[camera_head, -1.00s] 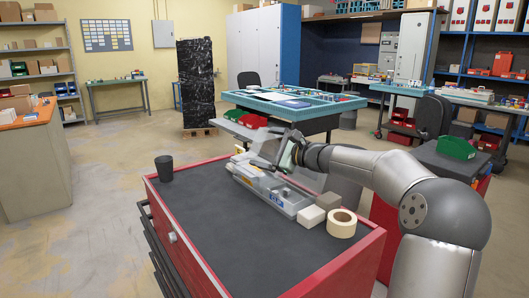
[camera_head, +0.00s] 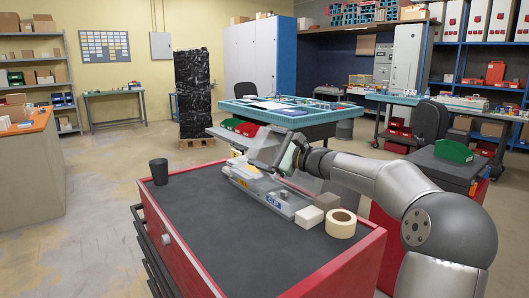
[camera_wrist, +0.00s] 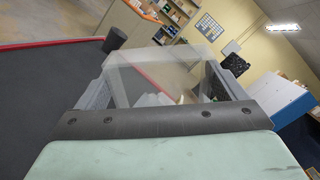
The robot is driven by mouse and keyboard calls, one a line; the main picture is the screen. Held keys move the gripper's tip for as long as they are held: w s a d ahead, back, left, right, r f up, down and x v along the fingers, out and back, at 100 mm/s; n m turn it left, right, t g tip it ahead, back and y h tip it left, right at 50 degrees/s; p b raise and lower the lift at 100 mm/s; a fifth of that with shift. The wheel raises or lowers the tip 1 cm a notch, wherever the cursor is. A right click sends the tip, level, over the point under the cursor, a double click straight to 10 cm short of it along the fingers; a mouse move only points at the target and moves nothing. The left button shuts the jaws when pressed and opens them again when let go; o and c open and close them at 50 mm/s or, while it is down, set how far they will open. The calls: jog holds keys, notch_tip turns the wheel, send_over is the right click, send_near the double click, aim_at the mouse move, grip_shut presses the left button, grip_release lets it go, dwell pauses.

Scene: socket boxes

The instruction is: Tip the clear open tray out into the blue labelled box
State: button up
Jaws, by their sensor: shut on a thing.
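The clear open tray (camera_wrist: 150,72) shows in the wrist view as a see-through, tilted shape between the two grey fingers of my gripper (camera_wrist: 150,88). In the head view my gripper (camera_head: 250,147) is shut on the tray, over the far part of the blue labelled box. That box (camera_head: 285,206) is long, low and greyish, with a blue label on its near side, and lies on the dark cabinet top. Light pieces show around its far end. The gripper covers part of the box, and the tray's contents cannot be made out clearly.
A dark cup (camera_head: 159,172) stands at the cabinet's far left corner. A pale block (camera_head: 309,217) and a tape roll (camera_head: 341,223) sit by the box's near end. The near left of the red cabinet's top (camera_head: 235,240) is clear.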

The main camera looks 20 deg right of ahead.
jog(key=shift+s+d+f+t+y+b, duration=0.25)
jog(key=shift+s+d+t+y+b, duration=0.3)
jog(key=shift+b, duration=2.05)
jog(key=shift+s+d+f+t+y+b, duration=0.35)
jog(key=shift+s+t+b, duration=0.4)
jog(key=shift+b, duration=1.85)
jog(key=shift+s+d+f+t+y+b, duration=0.2)
jog(key=shift+s+d+t+y+b, duration=0.4)
jog(key=shift+b, duration=2)
jog(key=shift+s+a, duration=0.1)
jog(key=shift+s, duration=0.05)
notch_tip(320, 180, up, 7)
jog(key=g+h+p, duration=0.3)
jog(key=g+p, duration=0.1)
jog(key=p, duration=1.3)
jog(key=shift+p, duration=0.4)
jog(key=shift+f+g+h+p, duration=0.15)
jog(key=shift+g+h+p, duration=0.2)
jog(key=shift+p, duration=0.55)
jog(key=r+g+h+p, duration=0.1)
jog(key=p, duration=0.4)
jog(key=g+h+p, duration=0.1)
jog(key=p, duration=0.4)
jog(key=g+p, duration=0.2)
jog(key=p, duration=0.3)
jog(key=shift+r+h, duration=0.35)
